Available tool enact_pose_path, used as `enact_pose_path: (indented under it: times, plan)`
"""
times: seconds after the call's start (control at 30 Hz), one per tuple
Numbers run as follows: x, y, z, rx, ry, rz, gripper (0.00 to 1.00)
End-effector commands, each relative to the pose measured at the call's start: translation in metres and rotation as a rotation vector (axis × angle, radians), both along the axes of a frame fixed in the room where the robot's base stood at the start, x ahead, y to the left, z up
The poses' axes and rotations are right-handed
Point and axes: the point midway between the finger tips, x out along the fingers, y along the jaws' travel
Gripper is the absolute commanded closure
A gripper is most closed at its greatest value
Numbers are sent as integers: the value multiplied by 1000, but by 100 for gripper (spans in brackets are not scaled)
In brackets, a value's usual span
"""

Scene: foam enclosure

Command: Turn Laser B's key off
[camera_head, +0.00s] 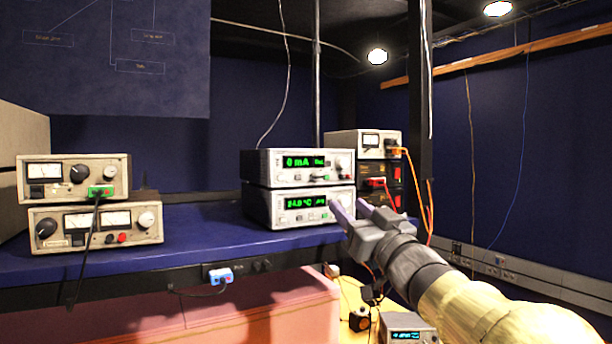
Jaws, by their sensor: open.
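My gripper (350,206) reaches in from the lower right. Its two fingers are apart with nothing between them. The fingertips overlap the right edge of the lower display unit (262,207), which reads about 24.0 °C in green. An upper display unit (262,168), reading 0 mA, is stacked on it, with small knobs at the right of its front. No Laser B label is readable, and I cannot pick out a key. The gripper hides part of the lower unit's right end, and I cannot tell whether they touch.
A blue bench (190,235) carries the units. Two beige meter boxes (75,178) are stacked at left. Another stack (362,143) with orange cables (420,190) stands behind the gripper, beside a dark post (420,100). A blue connector box (220,276) sits on the bench's front edge.

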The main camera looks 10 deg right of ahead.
Motion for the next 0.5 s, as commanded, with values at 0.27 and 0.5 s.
enact_pose_path:
  times: [0.27,0.5]
  plan:
    - [45,15,23,1,1,3,58]
    - [81,27,39,1,0,3,58]
